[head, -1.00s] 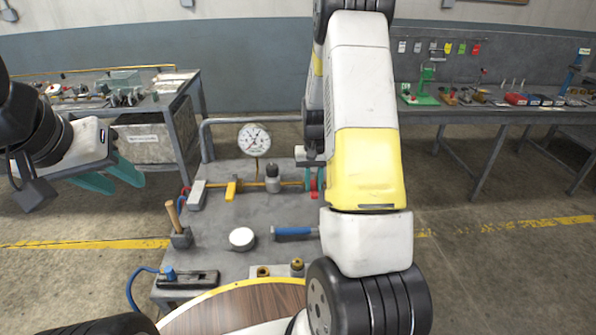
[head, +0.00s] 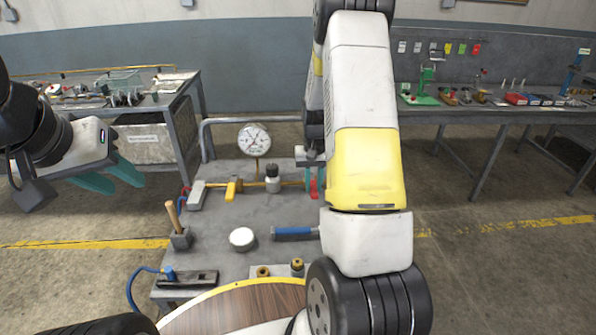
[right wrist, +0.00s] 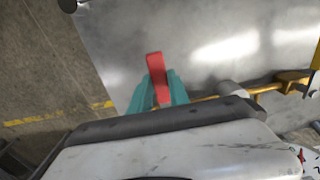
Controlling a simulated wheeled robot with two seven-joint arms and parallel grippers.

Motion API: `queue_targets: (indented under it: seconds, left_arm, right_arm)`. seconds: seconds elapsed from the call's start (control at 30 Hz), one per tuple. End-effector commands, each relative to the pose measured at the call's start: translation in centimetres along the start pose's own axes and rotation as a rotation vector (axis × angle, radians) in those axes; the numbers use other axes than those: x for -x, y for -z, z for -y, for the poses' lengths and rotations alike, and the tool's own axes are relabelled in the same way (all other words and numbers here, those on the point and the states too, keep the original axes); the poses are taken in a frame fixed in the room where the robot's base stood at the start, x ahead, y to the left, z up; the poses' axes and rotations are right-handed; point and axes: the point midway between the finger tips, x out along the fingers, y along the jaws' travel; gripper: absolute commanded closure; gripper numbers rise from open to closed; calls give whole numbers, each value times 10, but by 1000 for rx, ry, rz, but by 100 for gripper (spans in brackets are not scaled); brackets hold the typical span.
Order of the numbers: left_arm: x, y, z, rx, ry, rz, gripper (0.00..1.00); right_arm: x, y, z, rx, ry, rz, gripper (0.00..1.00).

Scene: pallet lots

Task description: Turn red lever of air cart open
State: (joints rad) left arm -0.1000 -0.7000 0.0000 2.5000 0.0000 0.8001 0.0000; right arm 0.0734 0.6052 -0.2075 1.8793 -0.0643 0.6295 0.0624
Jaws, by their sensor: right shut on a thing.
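The air cart (head: 205,240) is a grey metal table with a brass pipe and a pressure gauge. The red lever (head: 314,188) sits at the right part of the pipe, partly hidden behind my right arm. In the right wrist view the red lever (right wrist: 156,72) stands out between the teal fingers of my right gripper (right wrist: 157,90), which is shut on it. In the head view my right gripper (head: 313,178) is mostly hidden by the arm. My left gripper (head: 116,178) hangs left of the cart, empty, its two teal fingers apart.
The gauge (head: 254,140), a yellow lever (head: 234,188), a white round piece (head: 242,238), a blue-handled tool (head: 294,232) and a wooden-handled tool (head: 173,215) are on the cart. Workbenches stand behind at left (head: 185,110) and right (head: 455,115).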

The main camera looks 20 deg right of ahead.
Motion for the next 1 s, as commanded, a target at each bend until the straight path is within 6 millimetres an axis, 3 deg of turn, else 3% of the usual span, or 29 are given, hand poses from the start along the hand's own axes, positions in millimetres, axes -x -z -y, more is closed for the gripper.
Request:
queue_targets:
  seconds: [0.57, 1.0]
  left_arm:
    - [0, 0, 0, 0, 0, 0, 64]
    - [0, 0, 0, 0, 0, 0, 64]
  right_arm:
    - [1, 0, -2, 25, 1, -1, 100]
    - [0, 5, -28, 314, 1, -1, 100]
